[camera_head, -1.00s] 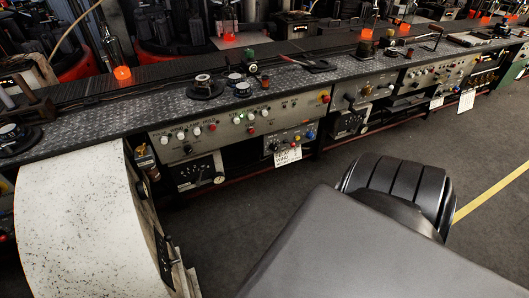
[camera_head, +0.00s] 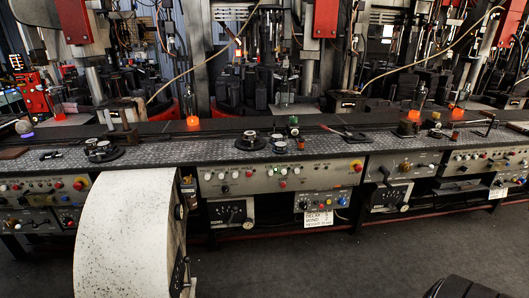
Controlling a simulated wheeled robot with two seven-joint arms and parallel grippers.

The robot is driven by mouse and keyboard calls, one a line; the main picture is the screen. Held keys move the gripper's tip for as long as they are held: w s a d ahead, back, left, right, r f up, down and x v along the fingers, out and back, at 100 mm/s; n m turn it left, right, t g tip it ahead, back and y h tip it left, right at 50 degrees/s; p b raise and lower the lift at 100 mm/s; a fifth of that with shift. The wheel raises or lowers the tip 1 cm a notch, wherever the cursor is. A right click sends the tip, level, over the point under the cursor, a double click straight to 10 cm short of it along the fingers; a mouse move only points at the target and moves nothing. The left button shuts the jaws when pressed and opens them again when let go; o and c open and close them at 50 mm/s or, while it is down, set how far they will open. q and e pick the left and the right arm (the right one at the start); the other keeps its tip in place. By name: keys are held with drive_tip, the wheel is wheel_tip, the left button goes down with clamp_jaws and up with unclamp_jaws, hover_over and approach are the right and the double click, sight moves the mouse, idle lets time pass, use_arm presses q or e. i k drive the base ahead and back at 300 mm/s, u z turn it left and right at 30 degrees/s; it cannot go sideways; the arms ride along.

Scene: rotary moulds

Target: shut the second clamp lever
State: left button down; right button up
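Dark mould machinery (camera_head: 240,92) stands behind the long bench (camera_head: 235,150), in shadow and partly hidden by posts. I cannot pick out a clamp lever for certain, or tell whether any is open or shut. A small red-and-dark handled item (camera_head: 346,133) lies on the bench top right of centre. A bar-like dark item (camera_head: 470,131) stands farther right on the bench.
Control panels (camera_head: 285,177) with knobs line the bench front. Glowing orange pieces (camera_head: 193,122) stand along the back. Central floor looks clear.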

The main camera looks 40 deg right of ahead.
sight(250, 141)
drive_tip(key=k, duration=0.65)
drive_tip(key=z, duration=0.9)
drive_tip(key=i, duration=1.3)
drive_tip(key=u, duration=0.85)
drive_tip(key=i, duration=0.35)
drive_tip(key=u, duration=0.3)
